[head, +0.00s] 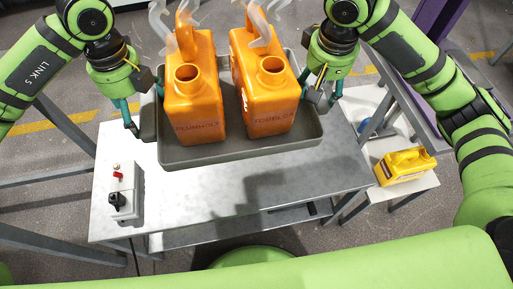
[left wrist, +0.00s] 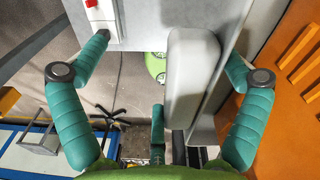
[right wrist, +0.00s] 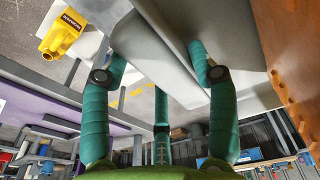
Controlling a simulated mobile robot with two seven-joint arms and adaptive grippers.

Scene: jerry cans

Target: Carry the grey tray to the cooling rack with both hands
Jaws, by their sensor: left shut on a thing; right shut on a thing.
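The grey tray (head: 240,152) is between my two grippers, appearing raised above the metal table, over its far part. Two orange jerry cans, a left one (head: 196,105) and a right one (head: 268,100), stand upright in it. My left gripper (head: 146,105) is shut on the tray's left wall; that wall (left wrist: 192,85) is between its fingers in the left wrist view. My right gripper (head: 322,93) is shut on the right wall, which shows between its fingers in the right wrist view (right wrist: 165,45). I cannot make out a cooling rack.
The metal table (head: 215,208) has a control box (head: 122,190) with a red button at its left. Its front is bare. A yellow can (head: 405,166) lies on a lower white stand (head: 408,188) at the right. A purple post (head: 437,28) stands at the upper right.

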